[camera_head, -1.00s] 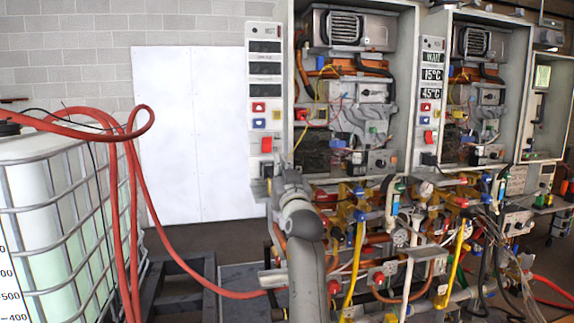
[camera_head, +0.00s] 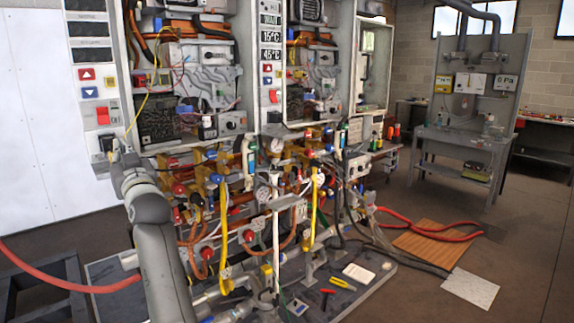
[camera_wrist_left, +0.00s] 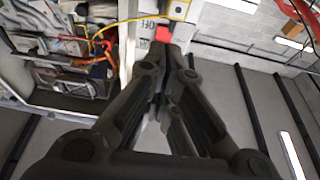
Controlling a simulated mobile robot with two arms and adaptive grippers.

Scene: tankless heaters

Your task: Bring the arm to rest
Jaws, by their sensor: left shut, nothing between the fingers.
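My left arm rises from the bottom left of the head view, in front of the heater rig. My left gripper (camera_head: 116,150) is at its far end, small and partly hidden by the wrist, just below the left control panel (camera_head: 93,60). In the left wrist view the dark fingers of the gripper (camera_wrist_left: 166,48) come together at the tips and hold nothing. A red switch (camera_wrist_left: 162,34) shows just beyond the tips there. I cannot tell whether the fingers touch the panel. My right gripper is not in view.
The open heater cabinets (camera_head: 195,80) stand close in front, with pipes, valves and gauges (camera_head: 276,146) below them. A red hose (camera_head: 70,284) lies at the left. A grey bench (camera_head: 460,145) stands at the back right. The floor at the right (camera_head: 525,240) is mostly clear.

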